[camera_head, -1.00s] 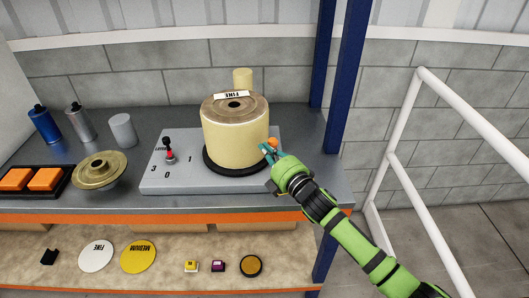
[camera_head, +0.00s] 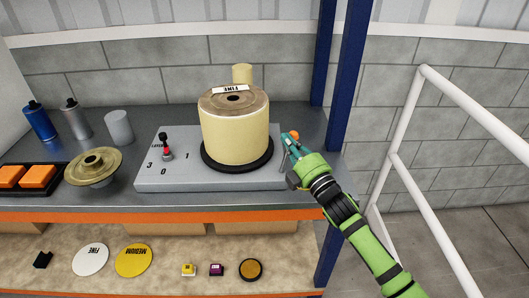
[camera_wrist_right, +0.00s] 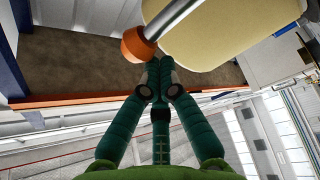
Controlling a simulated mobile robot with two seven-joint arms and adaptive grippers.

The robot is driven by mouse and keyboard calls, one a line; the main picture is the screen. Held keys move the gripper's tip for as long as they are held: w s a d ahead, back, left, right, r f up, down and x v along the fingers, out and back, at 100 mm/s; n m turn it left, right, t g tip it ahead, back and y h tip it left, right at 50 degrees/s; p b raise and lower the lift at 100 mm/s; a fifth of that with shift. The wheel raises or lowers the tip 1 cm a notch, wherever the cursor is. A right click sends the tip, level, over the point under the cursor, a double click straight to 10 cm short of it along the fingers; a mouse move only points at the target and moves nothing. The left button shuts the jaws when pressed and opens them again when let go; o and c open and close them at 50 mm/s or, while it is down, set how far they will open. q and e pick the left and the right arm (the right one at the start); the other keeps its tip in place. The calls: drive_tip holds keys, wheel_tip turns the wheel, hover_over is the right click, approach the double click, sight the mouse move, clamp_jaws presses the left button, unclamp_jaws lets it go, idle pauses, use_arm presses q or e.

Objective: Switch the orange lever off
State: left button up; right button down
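The orange lever's ball knob (camera_head: 295,134) shows at the right end of the grey base plate (camera_head: 215,181), beside the spool. Its metal rod and orange knob (camera_wrist_right: 137,45) also show in the right wrist view. My right gripper (camera_head: 289,142) is at the lever, its teal fingers just by the knob. In the right wrist view the fingers (camera_wrist_right: 160,65) are together, with their tips close under the knob and nothing seen between them. Whether they touch the knob I cannot tell. My left gripper is not in view.
A large cream spool (camera_head: 235,135) stands on a black disc on the plate. A black-and-red lever (camera_head: 167,152) is at the plate's left. A brass flanged part (camera_head: 93,166) and grey cup (camera_head: 118,127) stand further left. A blue post (camera_head: 345,80) and white rail (camera_head: 470,115) are right.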

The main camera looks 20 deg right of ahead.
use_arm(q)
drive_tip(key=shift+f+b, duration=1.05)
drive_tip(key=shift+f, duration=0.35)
use_arm(e)
drive_tip(key=shift+s+d+f+m+t+h, duration=0.2)
drive_tip(key=shift+d+m+t+h, duration=0.15)
drive_tip(key=shift+d+m, duration=0.4)
drive_tip(key=shift+s+d+f+m+t+h, duration=0.1)
drive_tip(key=shift+s+d+m+t+h, duration=0.2)
drive_tip(key=shift+d+m, duration=0.45)
drive_tip(key=shift+w+a, duration=0.1)
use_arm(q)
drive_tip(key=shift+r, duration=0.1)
use_arm(e)
drive_tip(key=shift+r, duration=0.1)
